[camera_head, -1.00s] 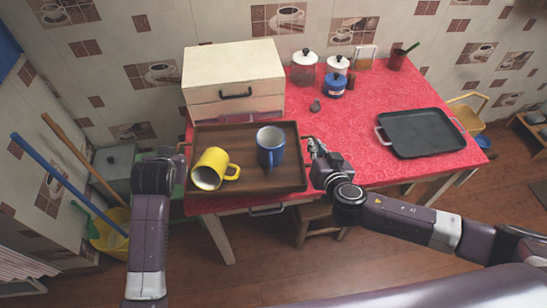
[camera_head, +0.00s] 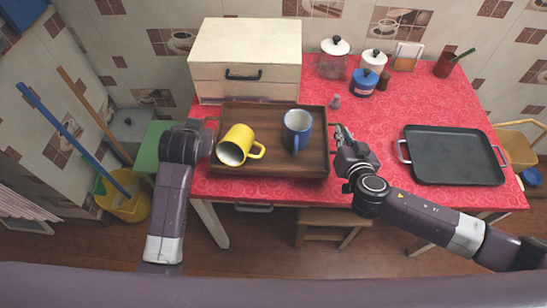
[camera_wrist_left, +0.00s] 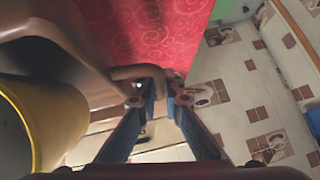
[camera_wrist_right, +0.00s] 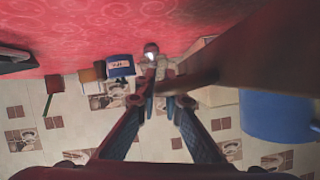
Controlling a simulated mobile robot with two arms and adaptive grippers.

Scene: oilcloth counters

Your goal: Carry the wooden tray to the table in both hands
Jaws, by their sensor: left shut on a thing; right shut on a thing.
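The brown wooden tray (camera_head: 268,167) is level over the front left part of the red table (camera_head: 375,122); I cannot tell whether it touches the cloth. A yellow mug (camera_head: 236,143) lies on its side in it, and a blue mug (camera_head: 297,130) stands upright to its right. My left gripper (camera_wrist_left: 160,86) is shut on the tray's left handle. My right gripper (camera_wrist_right: 162,98) is shut on the right handle. The tray's wall (camera_wrist_right: 265,62) and the blue mug (camera_wrist_right: 275,115) fill the right of the right wrist view.
A cream drawer chest (camera_head: 245,60) stands just behind the tray. A black tray (camera_head: 455,155) lies on the right. A stool (camera_head: 335,218) is under the front edge.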

